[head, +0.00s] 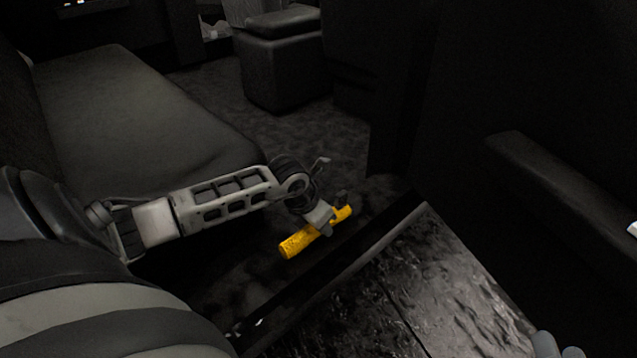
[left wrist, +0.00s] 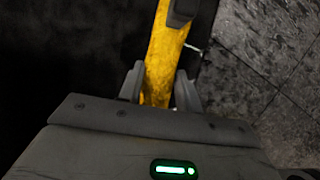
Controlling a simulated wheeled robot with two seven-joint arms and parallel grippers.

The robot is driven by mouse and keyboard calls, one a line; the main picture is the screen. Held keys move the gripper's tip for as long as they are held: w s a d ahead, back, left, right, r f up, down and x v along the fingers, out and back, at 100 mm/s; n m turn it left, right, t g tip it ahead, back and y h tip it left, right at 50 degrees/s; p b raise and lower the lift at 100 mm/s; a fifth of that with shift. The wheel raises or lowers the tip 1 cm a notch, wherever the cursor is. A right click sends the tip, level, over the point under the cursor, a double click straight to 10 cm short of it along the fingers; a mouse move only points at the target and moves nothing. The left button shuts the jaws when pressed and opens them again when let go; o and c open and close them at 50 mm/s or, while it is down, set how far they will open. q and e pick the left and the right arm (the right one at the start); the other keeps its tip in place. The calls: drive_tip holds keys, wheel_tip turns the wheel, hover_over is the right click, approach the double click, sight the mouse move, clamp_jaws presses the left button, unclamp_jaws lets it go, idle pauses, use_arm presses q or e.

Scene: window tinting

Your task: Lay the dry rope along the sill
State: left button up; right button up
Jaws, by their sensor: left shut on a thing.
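The dry rope (head: 298,243) shows as a thick yellow roll, lying roughly parallel to the sill (head: 375,247), a dark strip with a paler edge. My left gripper (head: 322,222) is shut on the rope near its middle. In the left wrist view the rope (left wrist: 162,62) passes between the two fingers of my left gripper (left wrist: 160,88), and a dark piece covers part of it farther along. I cannot tell whether the rope touches the surface below. Two pale rounded tips of my right gripper (head: 558,346) show at the bottom right edge, away from the rope.
A dark padded seat (head: 130,110) fills the left, with a boxy dark stool (head: 277,65) at the back. A dark panel with an armrest (head: 560,205) stands at the right. Wet-looking paving (head: 450,290) lies beyond the sill and looks clear.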

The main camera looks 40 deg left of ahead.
use_arm(q)
drive_tip(key=shift+f, duration=0.4)
use_arm(e)
drive_tip(key=shift+f, duration=0.4)
use_arm(q)
drive_tip(key=o, duration=1.1)
drive_tip(key=p+v, duration=0.6)
drive_tip(key=v, duration=1)
drive_tip(key=shift+w, duration=0.1)
use_arm(e)
drive_tip(key=shift+s+d+f+n+g+h, duration=0.15)
drive_tip(key=shift+d+f+n+g+h, duration=0.6)
drive_tip(key=shift+n+h, duration=0.35)
drive_tip(key=shift+r, duration=0.1)
